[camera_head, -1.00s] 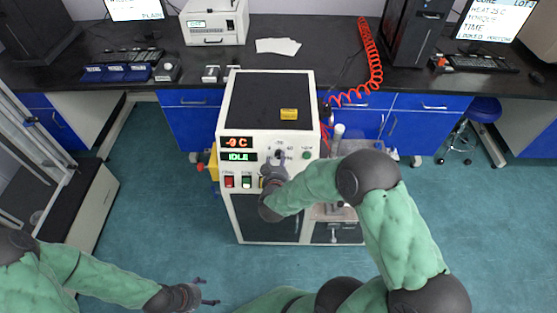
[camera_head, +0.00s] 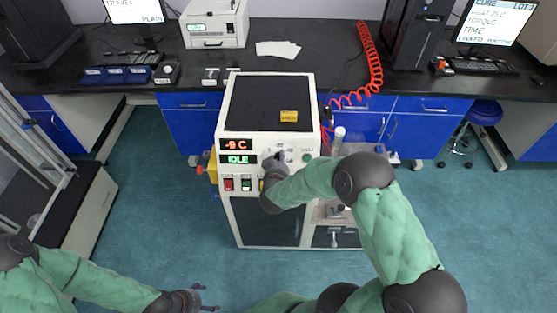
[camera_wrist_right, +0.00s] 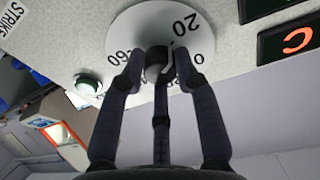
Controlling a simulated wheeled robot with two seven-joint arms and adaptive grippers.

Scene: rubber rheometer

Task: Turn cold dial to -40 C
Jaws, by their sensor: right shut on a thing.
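The cold dial (camera_wrist_right: 122,32) is a pale disc with dark numbers on the front of a white cabinet (camera_head: 229,205). In the right wrist view I read 20, 0 and 60, with other numbers partly hidden. My right gripper (camera_wrist_right: 158,62) is shut on the dark dial knob, its fingers around it. In the head view my right gripper (camera_head: 279,157) covers much of the dial. A red display (camera_head: 236,145) reads -9 C, and a green display (camera_head: 238,160) reads IDLE. My left gripper (camera_head: 206,297) is open and empty over the floor at the bottom.
A green round button (camera_head: 307,157) is right of the dial and also shows in the wrist view (camera_wrist_right: 88,85). Open floor lies left of the cabinet.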

